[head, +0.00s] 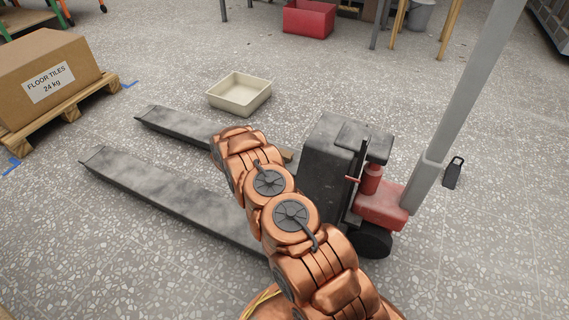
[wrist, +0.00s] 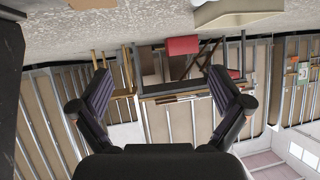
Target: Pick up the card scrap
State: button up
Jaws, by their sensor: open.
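A small brown piece, which looks like the card scrap (head: 287,155), shows in the head view just right of my arm, by the dark body of the pallet truck. Most of it is hidden there. A tan piece at the top edge of the wrist view (wrist: 92,4) looks like the same scrap, cut off by the frame. My gripper (wrist: 159,72) is open and empty, its two dark fingers spread wide. The wrist view is upside down. In the head view my gripper is hidden behind my copper arm. I see no contact with the scrap.
The pallet truck (head: 325,165) stands close around my arm, its forks (head: 160,190) pointing left. A cream tray (head: 240,94) lies beyond the forks. A floor-tiles box (head: 45,75) sits on a pallet at left. A red crate (head: 308,18) is at the back. Speckled floor is open at right.

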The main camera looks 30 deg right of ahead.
aim_at(284, 153)
jog(key=shift+s+d+f+m+g+h+b, duration=0.25)
jog(key=shift+s+d+f+h+b, duration=0.35)
jog(key=shift+d+f, duration=0.9)
jog(key=shift+s+d+f+m+g+h+b, duration=0.3)
jog(key=shift+s+d+f+b, duration=0.65)
jog(key=shift+f, duration=0.9)
jog(key=shift+s+d+f+m+g+h+b, duration=0.2)
jog(key=shift+s+d+f+h+b, duration=0.3)
jog(key=shift+d+f, duration=1.05)
jog(key=b+x, duration=0.2)
jog(key=x, duration=0.1)
jog(key=shift+d+f+b, duration=0.15)
jog(key=shift+d+b, duration=0.2)
jog(key=shift+d, duration=0.05)
jog(key=shift+w+d, duration=0.4)
jog(key=shift+d, duration=0.1)
jog(key=shift+c, duration=0.2)
jog(key=shift+f, duration=0.1)
jog(key=c, duration=0.8)
jog(key=shift+o, duration=0.2)
